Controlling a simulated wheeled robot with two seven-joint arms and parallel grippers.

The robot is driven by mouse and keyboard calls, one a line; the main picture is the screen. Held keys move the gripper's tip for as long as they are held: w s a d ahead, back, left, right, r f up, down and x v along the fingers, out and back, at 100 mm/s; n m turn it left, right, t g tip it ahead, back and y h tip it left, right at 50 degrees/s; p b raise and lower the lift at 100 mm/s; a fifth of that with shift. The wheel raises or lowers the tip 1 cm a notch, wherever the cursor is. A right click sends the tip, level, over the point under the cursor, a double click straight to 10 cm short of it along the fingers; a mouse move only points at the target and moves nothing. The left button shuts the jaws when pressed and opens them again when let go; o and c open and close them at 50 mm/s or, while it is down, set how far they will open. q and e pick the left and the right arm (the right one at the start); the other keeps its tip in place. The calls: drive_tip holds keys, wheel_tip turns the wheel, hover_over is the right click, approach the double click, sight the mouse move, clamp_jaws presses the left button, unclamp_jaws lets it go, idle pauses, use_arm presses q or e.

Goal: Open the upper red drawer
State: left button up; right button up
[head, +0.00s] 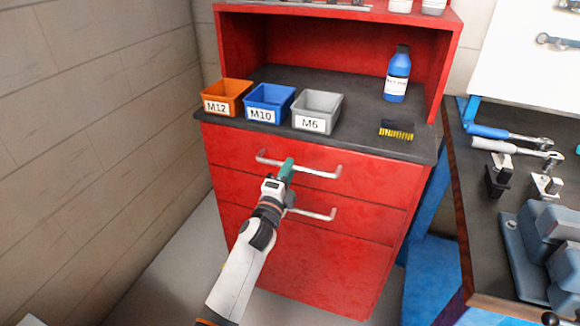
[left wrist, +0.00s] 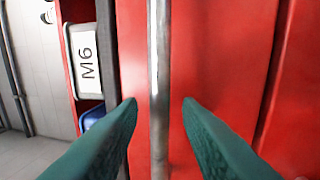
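The upper red drawer (head: 228,152) is shut in the front of the red cabinet, just under the dark worktop. Its silver bar handle (head: 322,174) runs across the drawer front. My left gripper (head: 288,166) is at this handle, a little left of its middle. In the left wrist view my left gripper (left wrist: 162,104) is open, and the handle (left wrist: 159,60) runs between its two green fingers, with a gap on each side. How deep the bar sits between the fingers is hard to tell. My right gripper is not in view.
A lower drawer handle (head: 318,214) sits below my left gripper. Orange (head: 226,96), blue (head: 268,102) and grey (head: 316,110) bins, a blue bottle (head: 397,74) and a brush (head: 397,131) stand on the worktop. A wall is at left, a tool bench (head: 470,220) at right.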

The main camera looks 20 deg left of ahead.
use_arm(q)
drive_tip(key=shift+w+r, duration=0.15)
drive_tip(key=shift+w, duration=0.85)
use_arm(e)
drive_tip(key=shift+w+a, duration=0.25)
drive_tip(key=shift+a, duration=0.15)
use_arm(q)
clamp_jaws()
